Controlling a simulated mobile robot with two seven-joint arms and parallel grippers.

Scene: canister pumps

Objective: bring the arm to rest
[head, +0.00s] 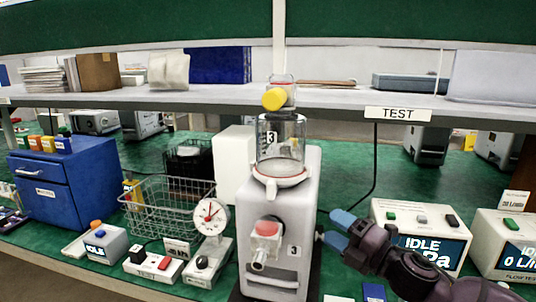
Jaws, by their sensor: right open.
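My right gripper (333,228) comes in from the lower right. Its two blue fingertips are apart, pointing left, with nothing visible between them. They are close to the right side of the white canister pump (309,235) marked 3; I cannot tell whether they touch it. The pump carries a clear canister (281,140) marked 3 with a yellow cap (275,99) on top. A red-topped knob (267,229) and a small spout show on its front. My left gripper is out of view.
Behind my right arm stands a white box with an IDLE screen (430,248), with a similar one at the far right. A wire basket (165,208), a dial gauge (209,215) and a blue drawer cabinet (88,180) stand left. A shelf (345,98) spans the bench above.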

